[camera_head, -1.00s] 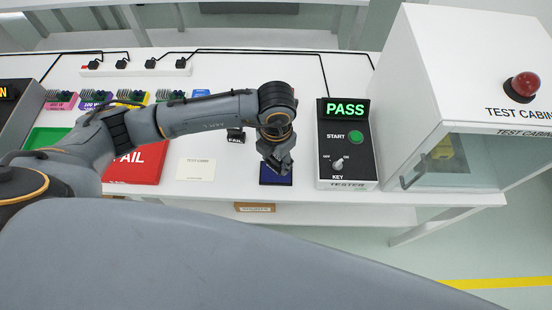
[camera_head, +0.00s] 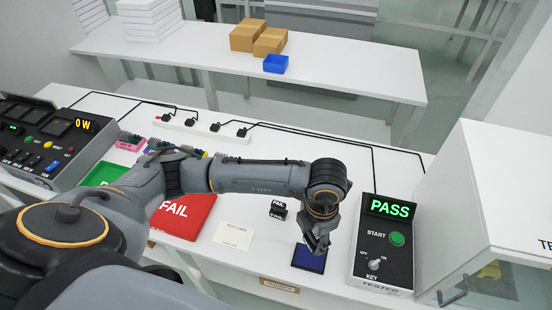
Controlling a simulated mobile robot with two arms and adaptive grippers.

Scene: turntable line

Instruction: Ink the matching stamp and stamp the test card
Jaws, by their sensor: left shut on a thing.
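My left gripper (camera_head: 318,246) points down at the far edge of the dark blue ink pad (camera_head: 307,261). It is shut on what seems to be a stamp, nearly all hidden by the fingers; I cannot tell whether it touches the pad. A black stamp marked FAIL (camera_head: 277,212) stands on the table behind and left of the pad. The pale test card (camera_head: 233,236) lies flat left of the pad. The tester (camera_head: 384,243) to the right shows a green PASS on its display (camera_head: 389,208). My right gripper is not in view.
A red FAIL tray (camera_head: 183,215) lies left of the card, with a green tray (camera_head: 106,174) farther left. A power supply (camera_head: 45,140) stands at far left. The white test cabinet (camera_head: 500,210) bounds the right. A power strip (camera_head: 188,123) runs along the back.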

